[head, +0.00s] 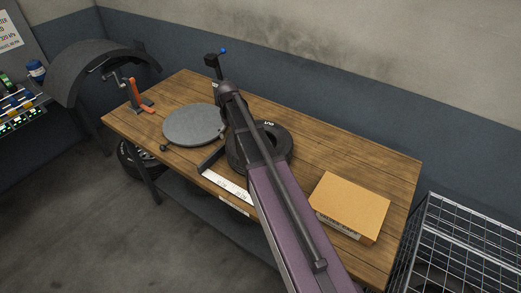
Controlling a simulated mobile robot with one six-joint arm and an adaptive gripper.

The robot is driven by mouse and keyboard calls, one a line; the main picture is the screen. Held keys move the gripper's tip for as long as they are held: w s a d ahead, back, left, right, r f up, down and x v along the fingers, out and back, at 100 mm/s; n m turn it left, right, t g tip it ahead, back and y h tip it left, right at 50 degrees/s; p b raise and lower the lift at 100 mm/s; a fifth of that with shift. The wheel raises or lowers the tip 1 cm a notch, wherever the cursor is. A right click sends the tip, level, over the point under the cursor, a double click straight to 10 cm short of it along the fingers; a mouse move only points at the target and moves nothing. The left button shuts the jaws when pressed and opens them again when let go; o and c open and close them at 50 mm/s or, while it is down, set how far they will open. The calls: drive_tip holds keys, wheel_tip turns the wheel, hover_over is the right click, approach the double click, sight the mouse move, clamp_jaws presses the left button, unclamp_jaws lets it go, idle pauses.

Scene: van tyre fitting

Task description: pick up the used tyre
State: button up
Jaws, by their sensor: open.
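A black tyre (281,143) lies flat on the wooden bench near its middle. Small white lettering shows on its far side. My purple arm crosses over the tyre and hides part of it. Another tyre (126,158) on a light rim shows in part below the left end of the bench. I cannot tell from the markings which tyre is the used one. My gripper does not show; only my arm links are seen.
A wire cage (460,245) stands at right.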

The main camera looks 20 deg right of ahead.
sight(234, 150)
drive_tip(key=shift+f+b, duration=3.3)
drive_tip(key=shift+f, duration=0.3)
drive_tip(key=shift+f, duration=0.1)
drive_tip(key=shift+d+f+b, duration=0.15)
drive_tip(key=shift+f+b, duration=2.35)
drive_tip(key=shift+b, duration=0.1)
drive_tip(key=c, duration=1.1)
